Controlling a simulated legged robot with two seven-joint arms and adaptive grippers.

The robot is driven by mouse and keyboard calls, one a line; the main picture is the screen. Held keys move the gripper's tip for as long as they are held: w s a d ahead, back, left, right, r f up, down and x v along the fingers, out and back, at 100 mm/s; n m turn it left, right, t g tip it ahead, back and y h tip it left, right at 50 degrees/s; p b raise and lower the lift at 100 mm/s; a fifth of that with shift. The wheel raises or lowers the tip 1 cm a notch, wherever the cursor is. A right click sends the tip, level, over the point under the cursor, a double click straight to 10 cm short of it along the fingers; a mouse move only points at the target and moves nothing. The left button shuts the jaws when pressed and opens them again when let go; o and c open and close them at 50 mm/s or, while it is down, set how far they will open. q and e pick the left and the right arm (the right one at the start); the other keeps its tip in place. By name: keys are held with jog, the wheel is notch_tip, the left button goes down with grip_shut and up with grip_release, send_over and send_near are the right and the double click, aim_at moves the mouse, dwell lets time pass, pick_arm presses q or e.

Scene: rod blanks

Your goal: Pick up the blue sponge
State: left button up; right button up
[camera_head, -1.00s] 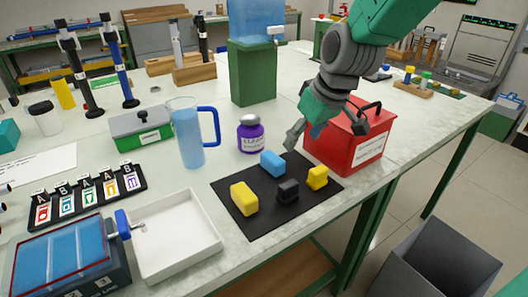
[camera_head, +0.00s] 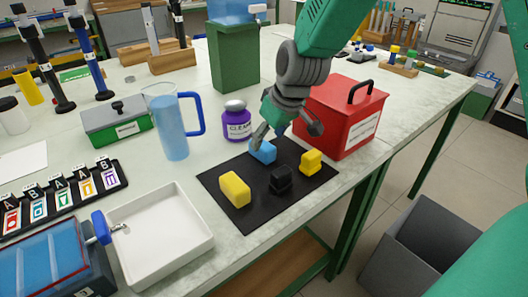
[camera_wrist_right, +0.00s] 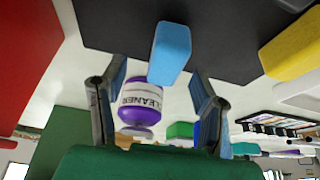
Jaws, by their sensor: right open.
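The blue sponge (camera_head: 263,152) lies at the back of the black mat (camera_head: 232,214). In the right wrist view the blue sponge (camera_wrist_right: 169,53) sits ahead of the fingertips, roughly centred across the gap. My right gripper (camera_head: 286,135) is open above and beside the sponge, its fingers spread around the sponge's end of the mat. In the right wrist view my right gripper (camera_wrist_right: 155,85) shows nothing clasped. One finger partly overlaps the sponge in the head view, and I cannot tell whether it touches. My left gripper is not in view.
Two yellow sponges (camera_head: 235,189) and a black one (camera_head: 281,179) share the mat. A purple cleaner bottle (camera_head: 237,123) stands just behind it. A red box (camera_head: 345,117) stands close to the right. A blue pitcher (camera_head: 172,125) and white tray (camera_head: 162,236) are left.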

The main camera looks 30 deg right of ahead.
aim_at(264, 145)
jog(key=f, duration=0.1)
jog(key=w+a+f+b, duration=0.1)
jog(key=f, duration=0.1)
jog(key=shift+w+a+f, duration=0.15)
jog(key=shift+a+f, duration=0.2)
jog(key=shift+f, duration=0.05)
jog(key=shift+w+f, duration=0.1)
jog(key=shift+f, duration=0.1)
jog(key=shift+d, duration=0.6)
jog(key=c, duration=0.5)
jog(key=shift+d, duration=0.1)
jog(key=c, duration=0.5)
jog(key=shift+a, duration=0.4)
jog(key=shift+a+r, duration=0.15)
jog(key=r, duration=0.2)
jog(key=r+p, duration=0.1)
jog(key=r, duration=0.2)
jog(key=d+r+p, duration=0.1)
jog(key=r, duration=0.2)
jog(key=shift+r, duration=0.25)
jog(key=shift+a+r+p, duration=0.2)
jog(key=shift+r+p, duration=0.15)
jog(key=shift+r, duration=0.25)
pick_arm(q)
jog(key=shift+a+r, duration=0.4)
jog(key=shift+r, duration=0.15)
pick_arm(e)
jog(key=shift+a, duration=0.2)
